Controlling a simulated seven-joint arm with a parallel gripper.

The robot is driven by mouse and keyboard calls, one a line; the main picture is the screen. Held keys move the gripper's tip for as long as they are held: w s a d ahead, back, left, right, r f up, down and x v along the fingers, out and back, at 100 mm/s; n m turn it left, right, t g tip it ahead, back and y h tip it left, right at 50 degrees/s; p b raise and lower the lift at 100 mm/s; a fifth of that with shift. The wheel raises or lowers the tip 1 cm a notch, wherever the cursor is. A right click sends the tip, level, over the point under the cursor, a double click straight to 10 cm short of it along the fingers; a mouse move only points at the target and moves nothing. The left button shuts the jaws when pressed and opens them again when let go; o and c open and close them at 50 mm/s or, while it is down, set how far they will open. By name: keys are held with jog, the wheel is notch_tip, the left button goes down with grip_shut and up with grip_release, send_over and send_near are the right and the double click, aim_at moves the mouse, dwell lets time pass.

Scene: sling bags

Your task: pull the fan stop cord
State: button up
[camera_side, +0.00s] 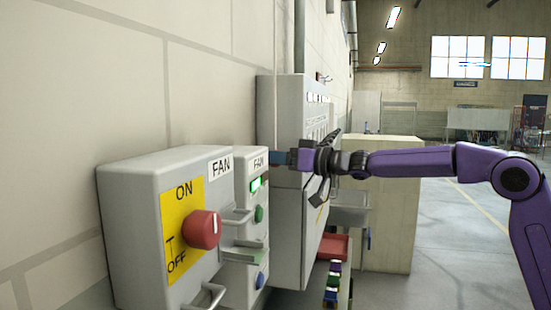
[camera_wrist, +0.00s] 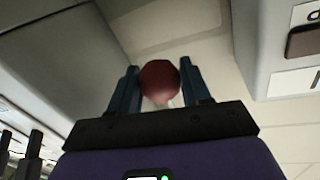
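A dark red ball (camera_wrist: 159,80), which looks like the cord's end knob, sits between the two fingers of my gripper (camera_wrist: 160,88) in the wrist view. The fingers stand apart, one on each side of the ball, and it fills most of the gap. I cannot tell whether they press on it. A small pale piece shows just below the ball; the cord itself is not clear. The ball cannot be made out there.
A wide grey FAN box (camera_side: 135,220) with a red ON/OFF knob (camera_side: 202,229) stands in front at the left. A tall grey cabinet (camera_side: 284,120) is behind my gripper. A red tray (camera_side: 332,247) lies lower down. The floor at the right is open.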

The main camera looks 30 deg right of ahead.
grip_shut()
jog(key=shift+a+f, duration=0.1)
jog(key=shift+f, duration=2.3)
jog(key=o, duration=0.9)
grip_release()
jog(key=shift+c, duration=0.2)
jog(key=shift+r, duration=0.1)
jog(key=v, duration=1.7)
jog(key=shift+s, duration=0.25)
